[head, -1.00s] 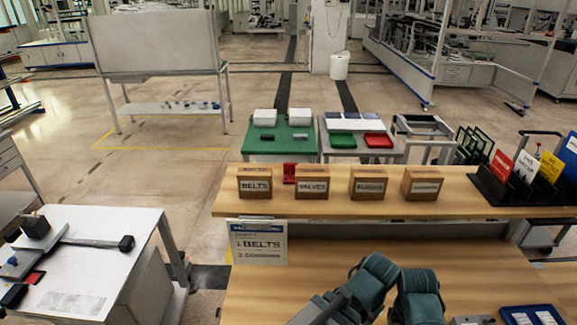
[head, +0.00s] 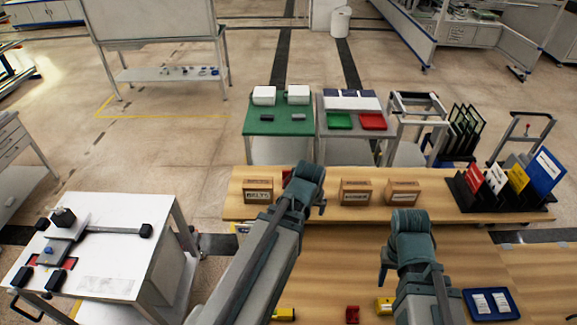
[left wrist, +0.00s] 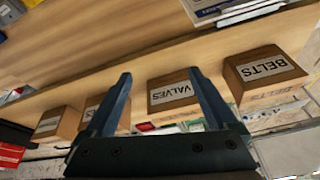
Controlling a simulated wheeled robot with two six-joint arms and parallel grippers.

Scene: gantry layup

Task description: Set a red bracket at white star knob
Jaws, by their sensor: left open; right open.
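A small red piece (head: 286,174), which looks like a red bracket, shows on the raised shelf beside the BELTS box, partly hidden by my left gripper (head: 308,185). Another small red part (head: 352,314) lies on the lower worktop near the bottom edge. In the left wrist view my left gripper (left wrist: 160,75) is open, with nothing between its fingers; the VALVES box (left wrist: 172,93) is beyond them. My right gripper (head: 410,222) is above the lower worktop; its fingers are mostly hidden and no held object shows. I cannot make out a white star knob.
Cardboard boxes stand along the shelf (head: 450,211), including BELTS (head: 258,190). A rack of coloured boards (head: 500,190) is at its right end. A blue tray (head: 492,303) sits on the lower worktop. A white table (head: 107,287) with a cross-shaped fixture is at left.

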